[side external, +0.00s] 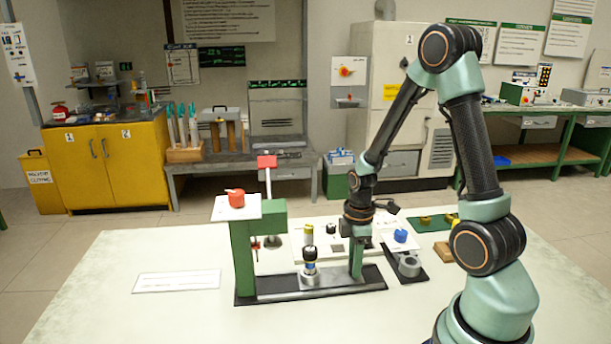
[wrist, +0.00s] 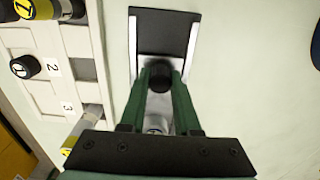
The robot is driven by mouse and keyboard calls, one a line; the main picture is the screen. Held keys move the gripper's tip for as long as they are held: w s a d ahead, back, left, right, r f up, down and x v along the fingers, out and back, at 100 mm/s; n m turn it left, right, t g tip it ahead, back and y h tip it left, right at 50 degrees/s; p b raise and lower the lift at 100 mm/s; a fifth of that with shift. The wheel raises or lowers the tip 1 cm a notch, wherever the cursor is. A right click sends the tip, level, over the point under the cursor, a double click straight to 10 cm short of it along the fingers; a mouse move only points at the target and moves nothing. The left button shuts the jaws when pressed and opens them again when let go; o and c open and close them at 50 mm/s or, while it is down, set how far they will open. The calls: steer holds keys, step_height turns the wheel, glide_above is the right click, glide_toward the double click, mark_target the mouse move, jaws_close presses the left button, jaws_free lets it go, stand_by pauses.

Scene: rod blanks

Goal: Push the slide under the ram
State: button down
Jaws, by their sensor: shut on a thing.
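My gripper (side external: 357,268) is low over the right part of the press base (side external: 374,277). In the wrist view my gripper (wrist: 158,75) has its green fingers shut on a black knob (wrist: 158,90), apparently the slide's. The grey slide (side external: 312,279) lies in the base channel, left of my gripper, carrying an upright black-topped rod (side external: 310,262). The dark ram (side external: 255,246) hangs beside the green press column (side external: 242,262), left of the slide and rod, with a gap between.
A white tray (side external: 290,262) with rod blanks is behind the press; its numbered slots show in the wrist view (wrist: 50,90). A dark fixture with a blue knob (side external: 400,236) stands to the right. A red-handled lever (side external: 267,162) rises above the press. The table's front left is clear apart from a white strip (side external: 177,281).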

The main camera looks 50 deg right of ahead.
mark_target(318, 270)
steer(key=w+a, duration=0.6)
steer(key=shift+w+a, duration=0.1)
steer(key=c, duration=0.6)
jaws_free()
step_height(318, 270, up, 12)
steer(key=shift+r, duration=0.1)
steer(key=s+a+r+m+t, duration=0.2)
steer(key=r+m, duration=0.1)
steer(key=s+a+r+m+t, duration=0.1)
steer(key=s+a+r+m, duration=0.1)
steer(key=a+r+m, duration=0.1)
steer(key=s+a+r+m+t, duration=0.2)
steer(key=r+m, duration=0.1)
steer(key=r, duration=0.1)
steer(key=shift+s+a+t, duration=0.15)
steer(key=shift+a+t, duration=0.15)
steer(key=shift+a, duration=0.05)
